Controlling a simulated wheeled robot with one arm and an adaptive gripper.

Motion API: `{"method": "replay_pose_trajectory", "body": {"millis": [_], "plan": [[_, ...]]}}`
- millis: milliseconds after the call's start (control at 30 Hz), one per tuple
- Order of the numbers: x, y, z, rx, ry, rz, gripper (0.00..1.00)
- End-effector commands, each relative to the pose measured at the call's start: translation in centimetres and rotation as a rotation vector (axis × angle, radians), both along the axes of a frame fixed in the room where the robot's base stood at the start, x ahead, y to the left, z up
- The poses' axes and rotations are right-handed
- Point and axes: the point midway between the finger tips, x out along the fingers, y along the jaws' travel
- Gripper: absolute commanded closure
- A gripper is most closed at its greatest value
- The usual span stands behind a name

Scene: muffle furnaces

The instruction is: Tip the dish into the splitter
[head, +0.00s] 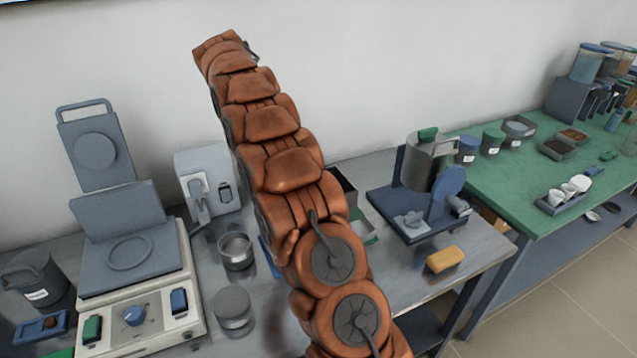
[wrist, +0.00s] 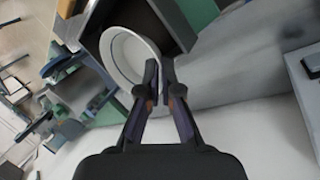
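In the wrist view my gripper (wrist: 159,72) is closed on the rim of a round white dish (wrist: 113,55). The dish appears tilted, with its hollow side showing; I cannot make out any contents. Behind it is the splitter (wrist: 178,25), a dark open box with green parts at its sides. In the head view the splitter (head: 343,188) stands on the metal bench, mostly hidden behind my arm. A green-edged tray (head: 364,232) shows at its foot. My gripper and the dish are hidden in the head view.
Left of my arm are a grey press-like device (head: 140,300), a white box device (head: 208,182), an open metal cup (head: 236,250) and a lidded tin (head: 232,307). Right are a blue stand with a metal canister (head: 428,160), a yellow block (head: 444,259) and a green table (head: 500,185).

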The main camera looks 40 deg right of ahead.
Motion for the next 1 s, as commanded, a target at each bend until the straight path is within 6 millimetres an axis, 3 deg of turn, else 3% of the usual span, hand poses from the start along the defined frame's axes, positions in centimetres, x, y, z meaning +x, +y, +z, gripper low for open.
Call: {"method": "replay_pose_trajectory", "body": {"millis": [567, 1000], "plan": [[0.1, 0.0, -0.8, -0.061, 0.077, -0.001, 1.00], [0.1, 0.0, 1.7, -0.061, 0.077, -0.001, 1.00]]}}
